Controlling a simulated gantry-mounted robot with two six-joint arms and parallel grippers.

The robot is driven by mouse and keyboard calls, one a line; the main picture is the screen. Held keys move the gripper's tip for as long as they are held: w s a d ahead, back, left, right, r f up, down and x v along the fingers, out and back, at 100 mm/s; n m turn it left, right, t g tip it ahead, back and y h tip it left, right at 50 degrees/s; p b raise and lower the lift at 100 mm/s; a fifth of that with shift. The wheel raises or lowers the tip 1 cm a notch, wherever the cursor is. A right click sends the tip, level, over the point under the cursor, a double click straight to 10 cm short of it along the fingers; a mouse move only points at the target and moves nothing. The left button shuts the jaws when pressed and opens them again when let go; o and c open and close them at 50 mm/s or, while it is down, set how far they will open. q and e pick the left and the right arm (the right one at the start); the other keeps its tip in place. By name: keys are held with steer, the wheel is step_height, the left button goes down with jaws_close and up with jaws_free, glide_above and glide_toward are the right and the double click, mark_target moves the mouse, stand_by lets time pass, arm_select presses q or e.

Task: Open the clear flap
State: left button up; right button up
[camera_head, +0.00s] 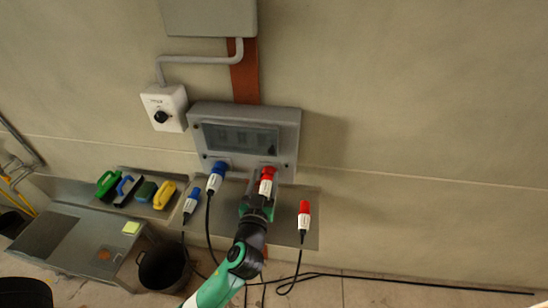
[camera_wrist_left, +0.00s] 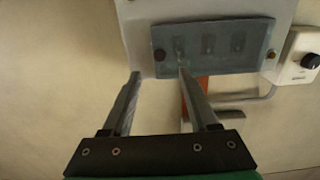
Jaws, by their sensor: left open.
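The grey socket box (camera_head: 293,120) is fixed to the wall, and its dark see-through flap (camera_head: 240,137) lies against the front and looks shut. The flap also shows in the left wrist view (camera_wrist_left: 213,45), with several small shapes behind it. My left gripper (camera_head: 257,182) is open and empty, by the lower right of the box and overlapping the red plug in the picture. In the left wrist view, my left gripper's (camera_wrist_left: 159,72) right fingertip overlaps the flap's edge; whether it touches is unclear. The other finger is beside the flap. My right gripper is not in view.
A blue plug (camera_head: 216,177) and a red plug (camera_head: 267,175) sit at the box's underside, with cables hanging. Another blue plug (camera_head: 192,200) and red plug (camera_head: 304,214) are beside them. A dial switch (camera_head: 163,108) is to the left. The wall right of the box is clear.

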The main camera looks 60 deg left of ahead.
mark_target(271, 153)
arm_select(q)
steer(key=p+x, duration=0.1)
steer(key=x, duration=0.9)
steer(key=shift+w+a, duration=0.1)
steer(key=shift+w, duration=0.05)
jaws_close()
stand_by(0.9)
